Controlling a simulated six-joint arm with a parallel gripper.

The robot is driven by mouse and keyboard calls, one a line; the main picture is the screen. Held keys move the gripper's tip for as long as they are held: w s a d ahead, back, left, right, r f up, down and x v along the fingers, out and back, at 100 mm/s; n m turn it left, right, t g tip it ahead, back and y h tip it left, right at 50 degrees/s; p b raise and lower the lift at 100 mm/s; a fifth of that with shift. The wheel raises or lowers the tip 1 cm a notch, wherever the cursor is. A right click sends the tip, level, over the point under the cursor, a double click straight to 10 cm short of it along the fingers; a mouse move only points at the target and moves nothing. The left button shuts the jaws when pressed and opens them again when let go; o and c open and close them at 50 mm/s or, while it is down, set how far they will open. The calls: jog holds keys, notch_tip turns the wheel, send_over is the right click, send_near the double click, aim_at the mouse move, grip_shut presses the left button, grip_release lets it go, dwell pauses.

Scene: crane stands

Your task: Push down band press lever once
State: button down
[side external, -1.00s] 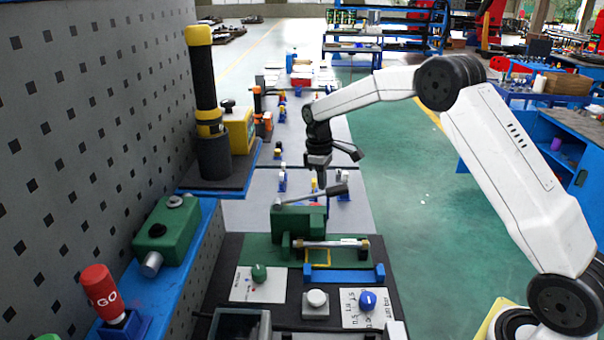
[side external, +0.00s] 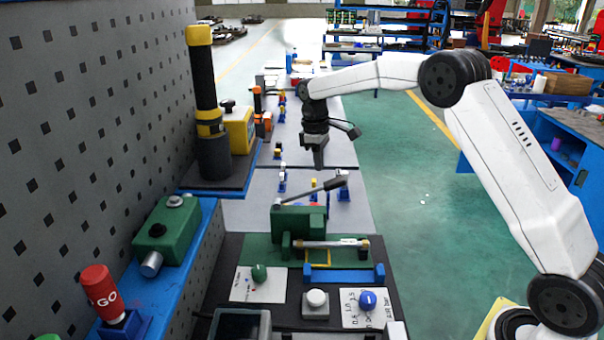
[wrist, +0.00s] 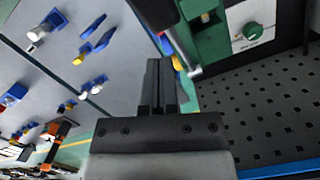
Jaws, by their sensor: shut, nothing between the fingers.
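The band press (side external: 300,220) is a green block on a green base in the side view.
A blue bracket (side external: 344,274), a green knob (side external: 259,273), a white button (side external: 315,302) and a blue knob (side external: 367,300) sit in front of the press. A black and yellow column (side external: 206,95) stands left. Small blue pieces dot the grey table behind.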

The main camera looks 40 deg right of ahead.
jog(key=shift+w+r, duration=0.15)
jog(key=shift+r, duration=1.25)
jog(key=shift+a, duration=0.1)
jog(key=shift+s+a+f, duration=0.25)
jog(key=shift+s+a, duration=0.2)
jog(key=shift+s, duration=0.15)
jog(key=s+a+f+m+t, duration=0.1)
jog(key=s+a+f, duration=0.1)
jog(key=s, duration=0.6)
jog(key=s+a+f+m+t, duration=0.1)
jog(key=s+a+f+m, duration=0.1)
jog(key=s, duration=0.7)
jog(key=s+a+f+m+t, duration=0.1)
jog(key=s+a+f, duration=0.3)
jog(key=s, duration=0.4)
jog(key=shift+s+a+f+m+t, duration=0.2)
jog(key=shift+a+f+m+t, duration=0.1)
jog(key=shift+f+m, duration=0.15)
jog(key=shift+w+d, duration=0.1)
jog(key=shift+w, duration=0.05)
